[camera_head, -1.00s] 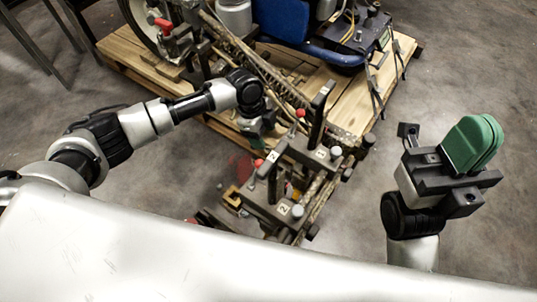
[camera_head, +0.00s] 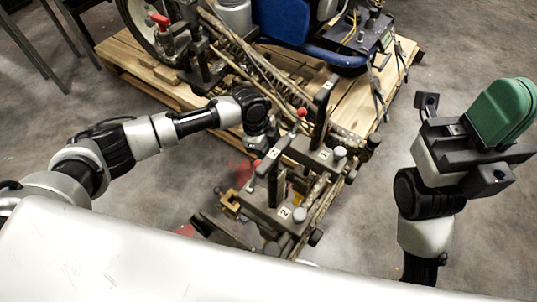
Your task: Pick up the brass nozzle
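I cannot make out the brass nozzle for certain. A small brass-coloured piece (camera_head: 230,203) shows at the left side of the striper's dark bracket assembly (camera_head: 285,190), but I cannot tell whether it is the nozzle. My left arm reaches in from the left, and its wrist ends just behind and left of the bracket assembly. The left gripper's fingers are hidden there. My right gripper (camera_head: 503,110) is raised at the right, over bare floor and well apart from the striper. Its green fingers lie together, with nothing visible between them.
The line striper with its blue body (camera_head: 283,20) stands on a wooden pallet (camera_head: 145,70). Upright posts with red and white knobs, marked 1 and 2, crowd the bracket assembly. Thin rods lie across the pallet. Grey floor is free at the right.

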